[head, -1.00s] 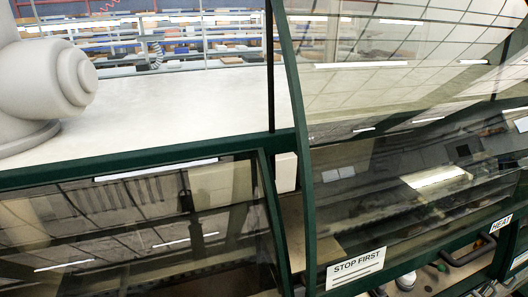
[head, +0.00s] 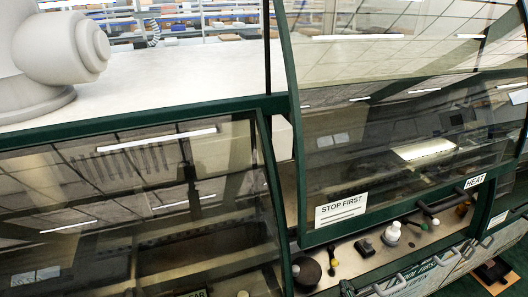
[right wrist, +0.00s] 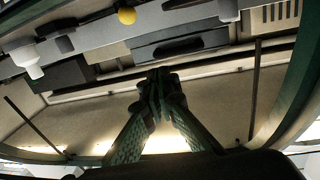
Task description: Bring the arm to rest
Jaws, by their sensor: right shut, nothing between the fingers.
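My right gripper (right wrist: 160,85) shows in the right wrist view. Its dark, green-tinted fingers come together at the tips, with nothing between them. Beyond the tips is a pale interior surface with dark and grey blocks above it. I cannot clearly pick the right gripper out in the head view. My left gripper is in neither current view.
A glazed hood with a "STOP FIRST" label (head: 341,209) and a "HEAT" label (head: 475,181) stands at right. Below it, a shelf holds a dark round piece (head: 306,273), a white bottle-like piece (head: 392,233) and a black block (head: 364,249). Another dark glass panel (head: 130,220) stands left.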

